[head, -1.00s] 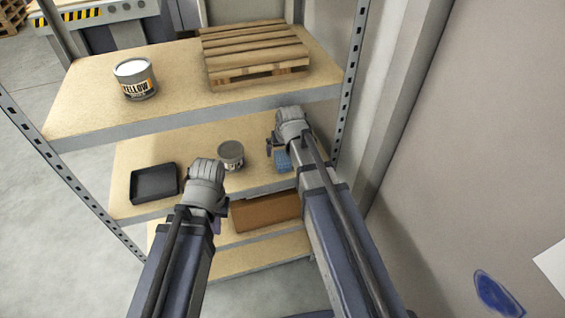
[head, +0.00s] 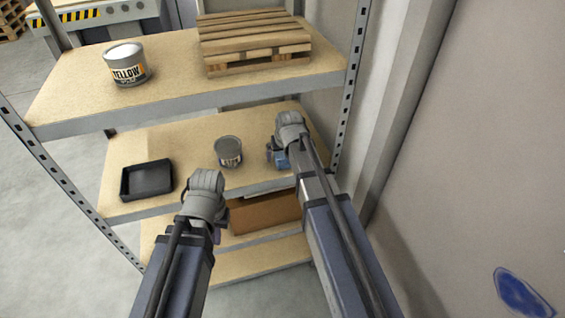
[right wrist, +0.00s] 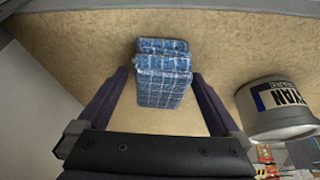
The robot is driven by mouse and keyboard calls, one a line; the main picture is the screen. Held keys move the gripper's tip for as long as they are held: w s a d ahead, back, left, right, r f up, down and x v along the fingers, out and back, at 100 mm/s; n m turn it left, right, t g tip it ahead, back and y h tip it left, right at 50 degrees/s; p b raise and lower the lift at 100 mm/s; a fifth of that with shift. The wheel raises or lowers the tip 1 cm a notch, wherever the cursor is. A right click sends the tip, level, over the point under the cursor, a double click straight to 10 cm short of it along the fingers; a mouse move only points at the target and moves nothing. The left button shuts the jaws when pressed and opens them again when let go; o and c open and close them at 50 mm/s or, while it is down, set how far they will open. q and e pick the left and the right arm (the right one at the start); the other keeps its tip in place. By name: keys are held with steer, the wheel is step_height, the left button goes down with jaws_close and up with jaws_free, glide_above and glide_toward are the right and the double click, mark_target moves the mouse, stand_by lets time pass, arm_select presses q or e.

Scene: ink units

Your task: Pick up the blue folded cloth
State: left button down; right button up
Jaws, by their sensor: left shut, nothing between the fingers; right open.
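The blue folded cloth (right wrist: 163,78) has a pale check pattern and lies on the middle shelf. In the right wrist view it sits between the two dark fingers of my right gripper (right wrist: 162,85), which is open, with a gap showing beside the cloth. In the head view my right gripper (head: 277,153) is at the right of the middle shelf, and only a small part of the cloth (head: 282,160) shows past it. My left gripper (head: 217,232) is shut and empty, in front of the shelf's front edge; its fingers are mostly hidden by the wrist.
A grey can (head: 228,152) stands left of my right gripper; its label shows in the right wrist view (right wrist: 277,108). A black tray (head: 147,180) is at the shelf's left. A cardboard box (head: 265,213) sits below.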

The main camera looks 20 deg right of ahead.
steer(key=c, duration=1.4)
steer(key=shift+r, duration=0.2)
